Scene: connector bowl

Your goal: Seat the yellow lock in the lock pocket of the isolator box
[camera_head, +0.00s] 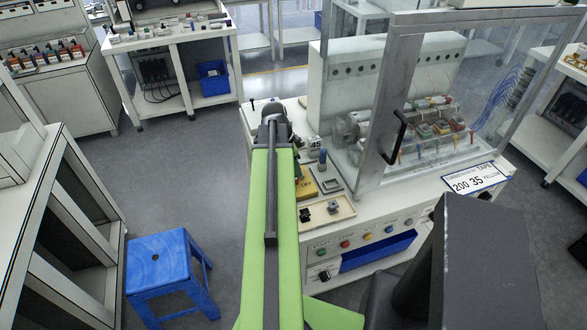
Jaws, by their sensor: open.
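My green arm reaches forward over the left end of the white workbench. My gripper (297,155) is at its far end, largely hidden behind the arm; its dark parts show just right of the arm, and it is open. A yellow block (306,188) lies on the bench top close to the arm, partly covered by it. It is too small to tell whether this is the lock or part of the isolator box. A small grey piece (331,185) sits right of it. I cannot make out the lock pocket.
A shallow beige tray (345,212) with dark parts lies at the bench's front edge. A clear-panelled enclosure with a black handle (396,138) bounds the right. A blue stool (158,258) stands on the floor.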

